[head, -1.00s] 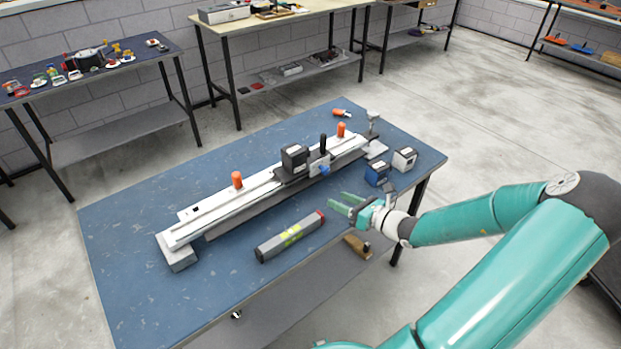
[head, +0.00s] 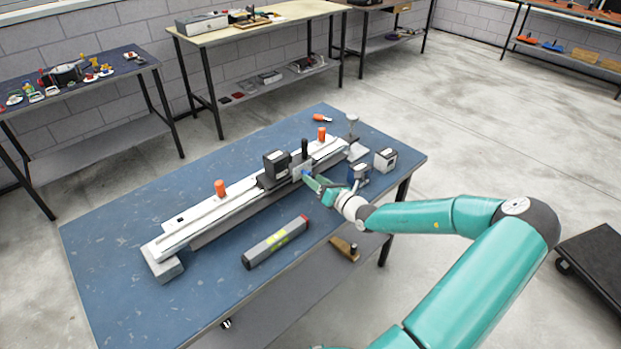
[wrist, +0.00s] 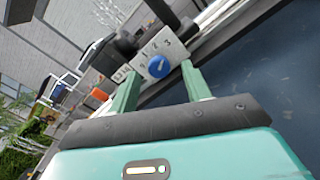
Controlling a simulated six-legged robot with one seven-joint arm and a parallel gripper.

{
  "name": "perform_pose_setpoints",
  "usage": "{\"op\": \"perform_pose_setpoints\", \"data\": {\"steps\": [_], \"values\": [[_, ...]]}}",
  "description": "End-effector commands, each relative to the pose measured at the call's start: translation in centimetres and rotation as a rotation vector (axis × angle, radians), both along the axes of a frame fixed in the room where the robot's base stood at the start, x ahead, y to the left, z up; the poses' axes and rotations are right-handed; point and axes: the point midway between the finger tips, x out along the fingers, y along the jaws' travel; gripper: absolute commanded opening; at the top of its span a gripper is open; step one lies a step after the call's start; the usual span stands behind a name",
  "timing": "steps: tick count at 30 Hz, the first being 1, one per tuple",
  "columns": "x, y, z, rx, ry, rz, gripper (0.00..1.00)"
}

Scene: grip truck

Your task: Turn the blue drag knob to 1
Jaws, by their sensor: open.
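The blue drag knob (wrist: 158,66) sits on a pale dial plate (wrist: 146,50) with printed numbers; 1, 2 and 3 show above it. A small light mark shows on the knob, but which number it points to is too small to tell. In the head view the plate is on the carriage (head: 276,170) of the long white rail, and my gripper largely hides the knob. My gripper (wrist: 160,74) is open, one green finger to each side of the knob in the wrist view. Whether the fingers touch it I cannot tell.
The white rail (head: 210,214) runs across the blue table (head: 110,245), with orange posts (head: 220,188). A grey bar with a yellow label (head: 275,242) lies in front.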

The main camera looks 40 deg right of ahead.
Motion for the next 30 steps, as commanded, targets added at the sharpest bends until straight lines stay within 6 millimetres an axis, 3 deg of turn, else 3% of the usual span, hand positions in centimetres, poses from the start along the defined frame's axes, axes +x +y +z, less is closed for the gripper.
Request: {"op": "perform_pose_setpoints", "data": {"steps": [6,15,22,30], "values": [[2.3,0.3,0.0,0.000,0.000,0.002,0.48],[2.5,0.3,0.0,-0.001,0.001,0.002,0.48],[2.5,0.3,0.0,-0.001,0.001,0.002,0.04],[2.5,0.3,0.0,-0.019,0.001,0.002,0.04]]}}
